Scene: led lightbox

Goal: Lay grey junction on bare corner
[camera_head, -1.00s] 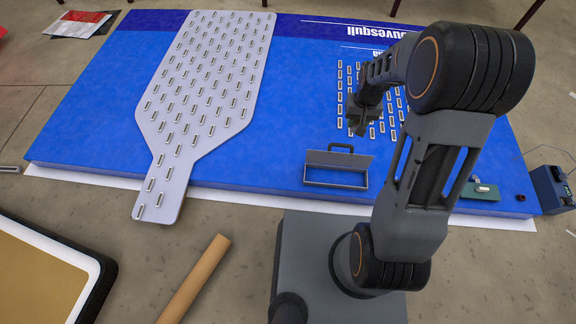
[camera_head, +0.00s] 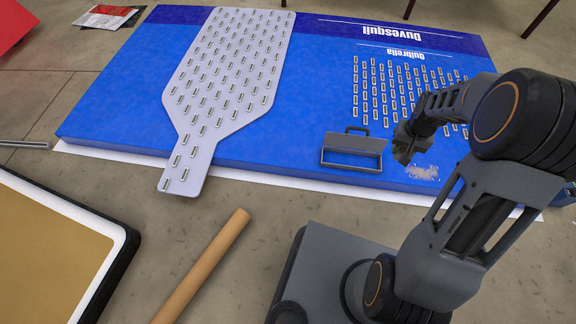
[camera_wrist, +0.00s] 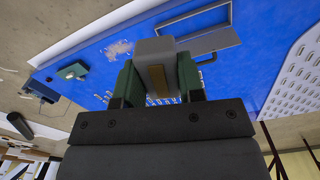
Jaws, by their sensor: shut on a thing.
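My gripper (camera_head: 402,156) hangs over the front right part of the blue lightbox panel (camera_head: 300,140). In the wrist view, its green fingers (camera_wrist: 157,82) are shut on a grey block with a tan stripe, which looks like the grey junction (camera_wrist: 154,50). The block appears held off the panel. A pale, scuffed patch (camera_head: 422,172) lies on the blue near the front edge, just right of and below my gripper. It also shows in the wrist view (camera_wrist: 118,48). I cannot tell whether this patch is the bare corner.
A grey open frame with a handle (camera_head: 352,150) lies left of my gripper. Rows of small modules (camera_head: 385,90) lie behind it. A pale bottle-shaped board (camera_head: 220,90) covers the left. The wrist view shows a green plate (camera_wrist: 73,71) near the panel edge.

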